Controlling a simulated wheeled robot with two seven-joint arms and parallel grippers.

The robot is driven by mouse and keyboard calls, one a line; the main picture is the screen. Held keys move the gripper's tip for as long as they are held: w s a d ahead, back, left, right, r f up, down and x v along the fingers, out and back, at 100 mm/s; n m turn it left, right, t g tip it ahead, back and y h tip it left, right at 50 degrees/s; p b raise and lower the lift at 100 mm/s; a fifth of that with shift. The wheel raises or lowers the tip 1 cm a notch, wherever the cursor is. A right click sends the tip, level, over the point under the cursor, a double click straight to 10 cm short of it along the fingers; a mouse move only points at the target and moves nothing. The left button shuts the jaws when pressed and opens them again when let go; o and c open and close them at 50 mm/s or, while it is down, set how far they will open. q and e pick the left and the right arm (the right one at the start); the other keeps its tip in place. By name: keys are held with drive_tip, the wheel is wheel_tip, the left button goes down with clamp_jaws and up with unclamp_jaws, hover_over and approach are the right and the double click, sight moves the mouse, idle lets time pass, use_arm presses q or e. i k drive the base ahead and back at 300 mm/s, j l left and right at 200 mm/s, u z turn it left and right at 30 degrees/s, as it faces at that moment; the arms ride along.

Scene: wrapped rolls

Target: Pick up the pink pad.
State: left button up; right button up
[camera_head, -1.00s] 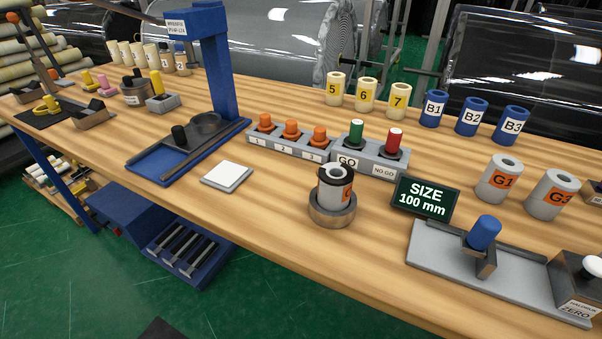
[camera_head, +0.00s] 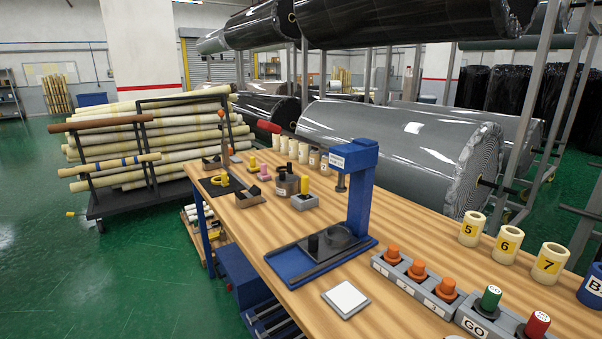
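A small pink object (camera_head: 265,172), which looks like the pink pad, is on the far left part of the wooden table (camera_head: 300,238). It stands just right of and nearer than a yellow piece (camera_head: 252,162), and left of a dark grey round holder (camera_head: 287,185). It is small in the view, so its exact shape and what it rests on are hard to tell. Neither of my grippers is in view.
A blue press stand (camera_head: 360,195) rises right of the pink object. A black mat (camera_head: 222,186) with a yellow ring lies to its left. Numbered cream rolls (camera_head: 470,228) and a grey block of orange plugs (camera_head: 405,272) are at right. Green floor is open at left.

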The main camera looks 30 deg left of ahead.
sight(263, 176)
drive_tip(key=u, duration=1.25)
drive_tip(key=z, duration=1)
drive_tip(key=i+j+z, duration=0.3)
drive_tip(key=j, duration=0.9)
drive_tip(key=j+z, duration=0.35)
drive_tip(key=j, duration=0.85)
drive_tip(key=k+j+z, duration=0.3)
drive_tip(key=j, duration=0.95)
drive_tip(key=i, duration=0.15)
